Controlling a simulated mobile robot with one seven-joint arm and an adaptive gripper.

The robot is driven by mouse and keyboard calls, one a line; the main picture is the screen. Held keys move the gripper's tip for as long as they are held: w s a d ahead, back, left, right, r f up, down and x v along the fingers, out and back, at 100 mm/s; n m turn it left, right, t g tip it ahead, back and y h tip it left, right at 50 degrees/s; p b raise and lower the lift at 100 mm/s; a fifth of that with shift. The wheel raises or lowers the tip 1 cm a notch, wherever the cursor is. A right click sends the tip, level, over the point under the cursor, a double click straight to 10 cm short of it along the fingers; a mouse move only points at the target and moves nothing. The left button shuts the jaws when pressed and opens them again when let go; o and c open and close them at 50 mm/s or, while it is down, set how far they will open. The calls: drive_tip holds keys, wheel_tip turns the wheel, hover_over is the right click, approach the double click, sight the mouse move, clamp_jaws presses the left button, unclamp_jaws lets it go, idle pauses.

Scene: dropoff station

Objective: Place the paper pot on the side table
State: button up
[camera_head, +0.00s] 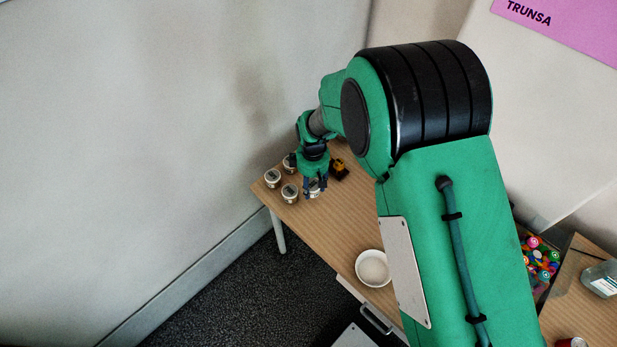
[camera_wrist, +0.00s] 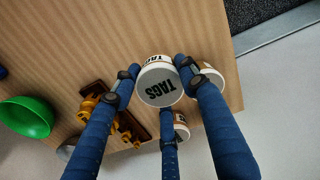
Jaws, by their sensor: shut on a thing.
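My gripper (camera_head: 314,182) is shut on a small round white pot (camera_head: 315,188) over the corner of the wooden table (camera_head: 322,222). In the wrist view, three blue fingers of my gripper (camera_wrist: 159,84) close around this pot (camera_wrist: 158,88), whose round top reads "TAGS". No label on it reads "paper". I cannot tell whether it touches the tabletop. Three similar pots stand beside it on the table: one at the left (camera_head: 272,178), one in front (camera_head: 290,193) and one behind (camera_head: 289,161). Fingers partly hide two pots in the wrist view.
A yellow and dark item (camera_head: 339,168) lies just right of my gripper. A white bowl (camera_head: 373,267) stands near the table's front edge. In the wrist view, a green bowl (camera_wrist: 27,117) stands left.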

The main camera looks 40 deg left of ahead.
drive_tip(key=w+a, duration=0.1)
drive_tip(key=a, duration=0.1)
drive_tip(key=w+a, duration=0.1)
drive_tip(key=a, duration=0.1)
drive_tip(key=w+a+b, duration=0.1)
drive_tip(key=w+a, duration=0.1)
drive_tip(key=shift+f, duration=0.3)
drive_tip(key=shift+s+d+f, duration=0.1)
drive_tip(key=shift+f+b, duration=0.45)
drive_tip(key=shift+f, duration=1.2)
drive_tip(key=shift+f, duration=0.15)
drive_tip(key=o, duration=1.3)
wheel_tip(320, 180, up, 12)
drive_tip(key=shift+r+p, duration=0.2)
drive_tip(key=shift+p, duration=1.05)
